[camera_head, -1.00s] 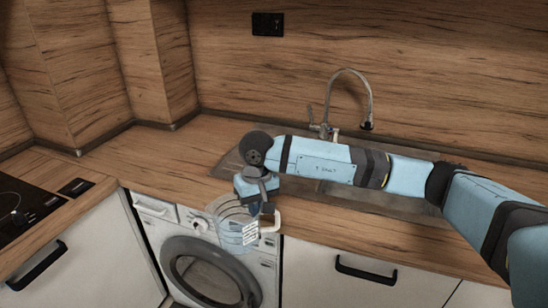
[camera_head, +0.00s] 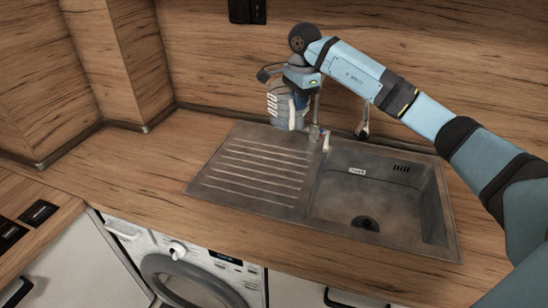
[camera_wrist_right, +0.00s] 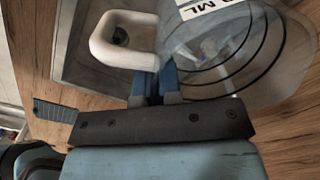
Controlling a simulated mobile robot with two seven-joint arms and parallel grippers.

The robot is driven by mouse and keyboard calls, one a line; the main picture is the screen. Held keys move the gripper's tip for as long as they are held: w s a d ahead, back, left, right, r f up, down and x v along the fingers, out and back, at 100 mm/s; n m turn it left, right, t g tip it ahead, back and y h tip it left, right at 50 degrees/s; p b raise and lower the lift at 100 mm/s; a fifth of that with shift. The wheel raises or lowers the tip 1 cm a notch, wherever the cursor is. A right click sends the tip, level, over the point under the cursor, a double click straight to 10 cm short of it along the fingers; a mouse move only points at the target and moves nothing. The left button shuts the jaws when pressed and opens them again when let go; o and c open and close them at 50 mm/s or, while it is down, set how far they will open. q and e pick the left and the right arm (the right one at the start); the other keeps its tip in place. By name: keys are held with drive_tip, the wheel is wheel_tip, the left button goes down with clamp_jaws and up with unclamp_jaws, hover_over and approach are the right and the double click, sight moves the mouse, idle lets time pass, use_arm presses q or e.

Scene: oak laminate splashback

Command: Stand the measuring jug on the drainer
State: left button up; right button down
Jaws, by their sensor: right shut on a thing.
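The clear measuring jug (camera_head: 281,108) with white markings hangs from my right gripper (camera_head: 301,86), near the back edge of the drainer and left of the tap. My right gripper is shut on the jug, its blue fingers (camera_wrist_right: 156,88) at the pale handle (camera_wrist_right: 112,52) beside the jug body (camera_wrist_right: 240,45) in the right wrist view. The jug looks roughly upright in the head view. The ribbed drainer (camera_head: 250,172) is the left part of the grey sink unit and is bare. My left gripper is not in view.
The sink bowl (camera_head: 375,200) lies right of the drainer. The tap (camera_head: 318,128) stands behind them, partly hidden by my right arm. A wooden splashback (camera_head: 200,60) rises behind. The wooden counter (camera_head: 160,165) left of the drainer is clear.

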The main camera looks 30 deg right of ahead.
drive_tip(key=shift+a+f+p, duration=0.1)
drive_tip(key=shift+f+p, duration=1)
drive_tip(key=shift+f, duration=7.95)
drive_tip(key=shift+s+f, duration=0.1)
drive_tip(key=c, duration=1.3)
unclamp_jaws()
